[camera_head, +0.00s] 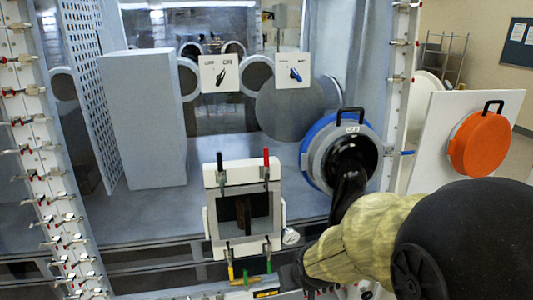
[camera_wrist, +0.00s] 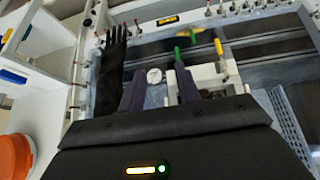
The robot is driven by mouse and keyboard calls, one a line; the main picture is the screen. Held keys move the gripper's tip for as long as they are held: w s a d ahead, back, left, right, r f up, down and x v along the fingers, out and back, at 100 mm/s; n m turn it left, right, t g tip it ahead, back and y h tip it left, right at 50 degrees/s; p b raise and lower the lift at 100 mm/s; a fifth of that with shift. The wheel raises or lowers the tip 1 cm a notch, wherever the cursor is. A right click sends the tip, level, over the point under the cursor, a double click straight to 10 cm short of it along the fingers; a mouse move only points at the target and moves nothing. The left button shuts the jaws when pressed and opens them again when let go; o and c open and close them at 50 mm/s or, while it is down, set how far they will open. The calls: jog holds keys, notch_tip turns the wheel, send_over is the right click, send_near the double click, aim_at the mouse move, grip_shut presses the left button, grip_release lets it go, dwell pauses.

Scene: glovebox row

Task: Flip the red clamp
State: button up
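The red clamp (camera_head: 266,165) has an upright red handle at the top right of a small white-framed door (camera_head: 212,228) in the head view. A clamp with a black handle (camera_head: 220,168) stands at the door's top left. Yellow (camera_head: 230,270) and green (camera_head: 245,279) handles are at its bottom edge; such handles also show in the wrist view, yellow (camera_wrist: 218,47) and green (camera_wrist: 178,55). My gripper (camera_wrist: 160,85) has its dark fingers apart and nothing between them. Its fingertips are not clear in the head view. I cannot pick out the red clamp in the wrist view.
A round gauge (camera_head: 291,237) sits right of the door. A black glove (camera_head: 348,185) hangs from a blue-ringed port (camera_head: 313,165), close to my arm. Clamps with red tips line the left frame post (camera_head: 40,150). An orange round cover (camera_head: 478,143) is at the right.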

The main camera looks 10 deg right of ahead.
aim_at(267, 154)
jog(key=w+r+n+t+y, duration=0.1)
jog(key=r+t, duration=0.4)
jog(key=r, duration=0.5)
jog(key=w+r+n+t+y, duration=0.1)
jog(key=w+r+t+y, duration=0.2)
jog(key=w+r+t, duration=0.3)
notch_tip(267, 154, up, 5)
jog(key=shift+w+d+t, duration=0.15)
jog(key=shift+d+t, duration=0.15)
jog(key=shift+d, duration=0.1)
jog(key=shift+w+p, duration=0.15)
jog(key=shift+p, duration=0.35)
jog(key=w+a+p, duration=0.1)
jog(key=w+p, duration=0.1)
jog(key=w, duration=0.3)
jog(key=w+a+p, duration=0.1)
jog(key=w+p, duration=0.2)
jog(key=w, duration=0.3)
jog(key=w+a+p, duration=0.1)
jog(key=w+p, duration=0.2)
jog(key=w, duration=0.3)
jog(key=shift+a, duration=0.15)
jog(key=shift+s, duration=0.1)
